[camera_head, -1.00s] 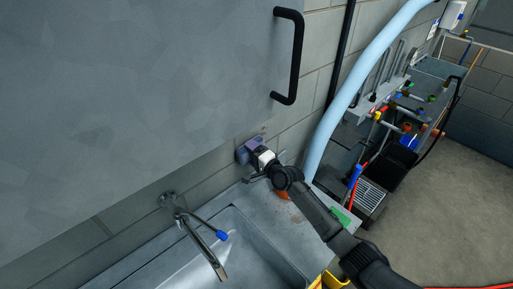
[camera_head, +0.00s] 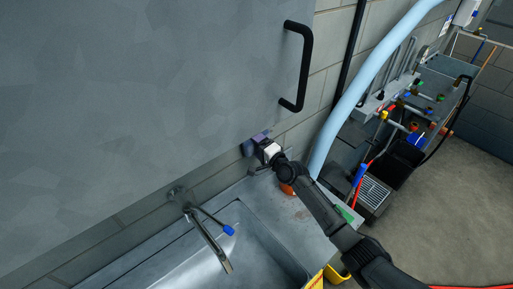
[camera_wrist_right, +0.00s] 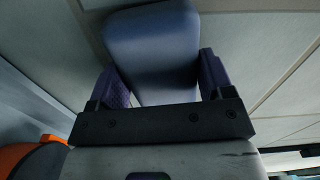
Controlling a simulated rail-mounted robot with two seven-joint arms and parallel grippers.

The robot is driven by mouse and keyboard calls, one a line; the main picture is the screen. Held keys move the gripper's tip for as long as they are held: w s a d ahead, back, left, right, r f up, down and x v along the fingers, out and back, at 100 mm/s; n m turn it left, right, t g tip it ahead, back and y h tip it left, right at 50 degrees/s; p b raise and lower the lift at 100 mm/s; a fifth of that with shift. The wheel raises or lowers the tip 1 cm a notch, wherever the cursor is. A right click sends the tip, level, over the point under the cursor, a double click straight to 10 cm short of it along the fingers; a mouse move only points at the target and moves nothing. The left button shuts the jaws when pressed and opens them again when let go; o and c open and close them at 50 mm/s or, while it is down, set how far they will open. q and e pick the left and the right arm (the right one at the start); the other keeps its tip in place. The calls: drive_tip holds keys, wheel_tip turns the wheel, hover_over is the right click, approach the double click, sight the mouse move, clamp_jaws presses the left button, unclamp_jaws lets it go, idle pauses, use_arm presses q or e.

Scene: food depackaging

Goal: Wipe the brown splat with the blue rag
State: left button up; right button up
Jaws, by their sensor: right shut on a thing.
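My right gripper (camera_head: 258,145) is shut on the blue rag (camera_wrist_right: 152,45), which looks like a thick dark blue pad between the two purplish fingers in the right wrist view. In the head view the rag (camera_head: 257,138) is a small purple-blue patch at the wall, just under the lower edge of the grey panel. I cannot tell whether it touches the wall. The brown splat on the wall is not clearly visible; the rag and gripper seem to cover its place. Faint brownish marks show on the counter below. My left gripper is not in view.
The grey panel (camera_head: 130,100) with a black handle (camera_head: 301,65) hangs above. A sink (camera_head: 240,245) and tap (camera_head: 208,235) lie below left. An orange object (camera_head: 286,189) sits under my right arm. A pale blue pipe (camera_head: 350,105) runs up the wall to the right.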

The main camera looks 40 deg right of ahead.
sight(280, 124)
drive_tip(key=shift+d+f+b, duration=0.15)
drive_tip(key=shift+d+b, duration=0.85)
drive_tip(key=shift+d, duration=0.2)
drive_tip(key=shift+w+d+b, duration=0.1)
drive_tip(key=shift+d+b, duration=0.2)
drive_tip(key=shift+d, duration=0.15)
drive_tip(key=shift+d+b, duration=0.35)
drive_tip(key=shift+b, duration=0.1)
drive_tip(key=shift+d+b, duration=1.05)
drive_tip(key=d+b, duration=0.4)
drive_tip(key=b, duration=0.1)
drive_tip(key=shift+w+d, duration=0.2)
drive_tip(key=shift+d, duration=0.15)
drive_tip(key=shift+d+f+b, duration=0.1)
drive_tip(key=shift+d+b, duration=0.4)
drive_tip(key=shift+b, duration=0.4)
drive_tip(key=shift+d+b, duration=0.9)
drive_tip(key=shift+b, duration=0.2)
drive_tip(key=shift+d+b, duration=0.4)
drive_tip(key=shift+d, duration=0.05)
drive_tip(key=shift+r, duration=0.3)
